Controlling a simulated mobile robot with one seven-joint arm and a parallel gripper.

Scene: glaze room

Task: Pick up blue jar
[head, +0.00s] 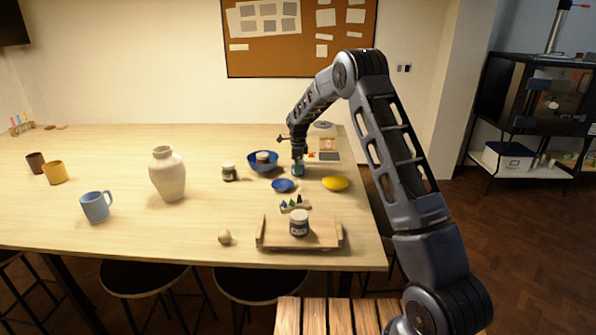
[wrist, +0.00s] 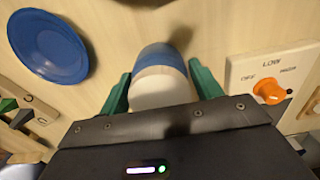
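The blue jar, with a blue body and a pale lid, stands between the green fingers of my gripper in the wrist view (wrist: 160,75). In the head view it shows small beneath my gripper (head: 298,158), on the right part of the table. The fingers lie close along both sides of the jar. I cannot tell whether they press on it or leave a thin gap. The jar appears to be on or just above the table.
On the table (head: 120,225), a blue plate (wrist: 48,45), a blue bowl (head: 262,166) and a yellow dish (head: 335,183) are close by. An orange-knobbed control panel (wrist: 270,78) lies right of the jar. A wooden tray (head: 270,238) holds another jar (head: 299,223). The table's left middle is freer.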

